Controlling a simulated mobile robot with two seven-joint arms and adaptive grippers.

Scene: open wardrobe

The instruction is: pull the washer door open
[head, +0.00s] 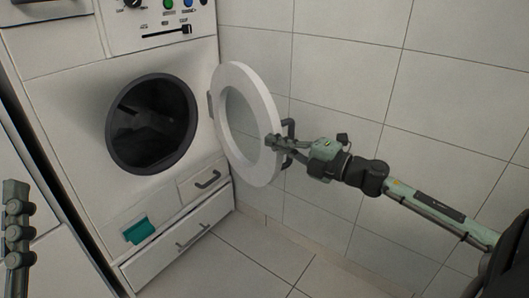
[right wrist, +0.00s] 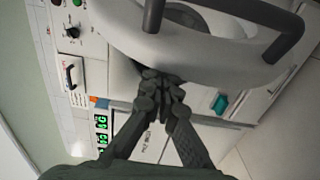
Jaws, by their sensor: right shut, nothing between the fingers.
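The washer door (head: 232,78), a white ring around a glass pane, stands wide open, swung out to the right on its left-side hinge. The washer's round dark opening (head: 152,122) is exposed. The dark door handle (head: 290,130) is on the door's right rim. My right gripper (head: 272,142) is shut and empty beside the handle, overlapping the door's right rim. In the right wrist view, its closed fingers (right wrist: 160,82) are close to the white door rim (right wrist: 190,52); I cannot tell whether they touch. The handle (right wrist: 225,10) crosses above them.
A tiled wall (head: 340,75) stands close behind and right of the door. Drawers with dark handles (head: 193,236) and a teal tab (head: 138,230) are below the opening. The tiled floor (head: 255,262) in front is clear.

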